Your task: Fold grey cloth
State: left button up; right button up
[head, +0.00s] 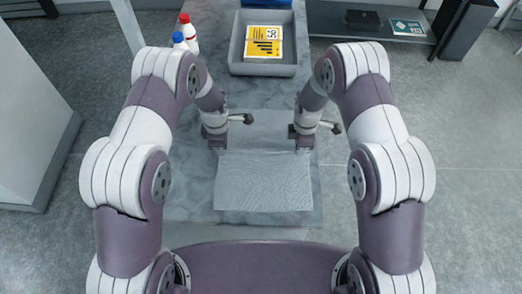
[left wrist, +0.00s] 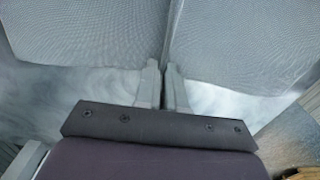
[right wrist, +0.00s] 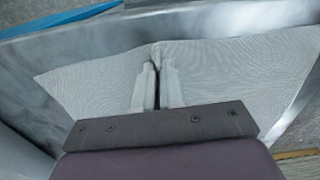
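The grey cloth (head: 264,184) lies on the grey table in front of me. Its near part is flat, and a smoother, paler part (head: 266,132) extends beyond it between my grippers. My left gripper (head: 217,150) is at the cloth's left edge. In the left wrist view its fingers (left wrist: 163,68) are close together, with the cloth (left wrist: 85,38) creased between the tips. My right gripper (head: 304,150) is at the right edge. In the right wrist view its fingers (right wrist: 156,70) are close together on the cloth (right wrist: 90,80), which creases at the tips.
A grey tray (head: 236,65) holding a yellow-and-white printed item (head: 264,42) stands at the table's back. White bottles with a red cap (head: 190,35) and a blue cap (head: 179,42) stand left of it. A low dark shelf (head: 345,33) is at the back right.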

pick_arm(q)
grip_shut()
pick_arm(e)
grip_shut()
